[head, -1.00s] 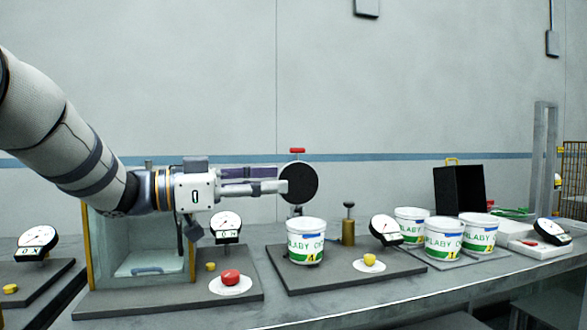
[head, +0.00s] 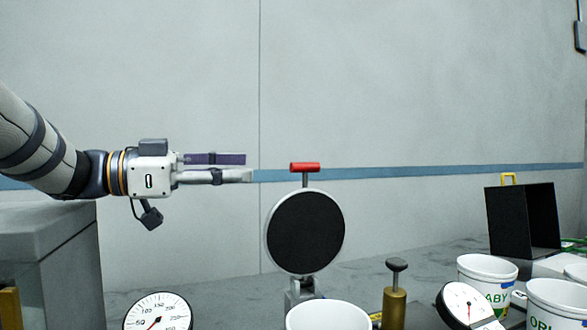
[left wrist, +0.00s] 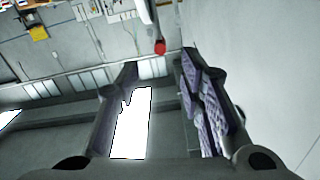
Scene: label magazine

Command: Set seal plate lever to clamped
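The seal plate is a round black disc with a pale rim (head: 305,232), upright on a small grey bracket. The lever is a red handle (head: 305,167) on a thin stem above the disc. My left gripper (head: 248,167) reaches in from the left, level with the red handle. Its fingers are apart with nothing between them, and the tips end a little left of the handle. In the left wrist view the red handle's end (left wrist: 159,47) shows just beyond the open fingertips (left wrist: 160,65). My right gripper is not in view.
A brass post with a dark knob (head: 394,295) stands right of the disc. A white tub (head: 328,316) is below it, with other tubs (head: 487,270) at right. Dial gauges (head: 158,314) stand in front. A black box (head: 523,220) stands back right. Space above the handle is clear.

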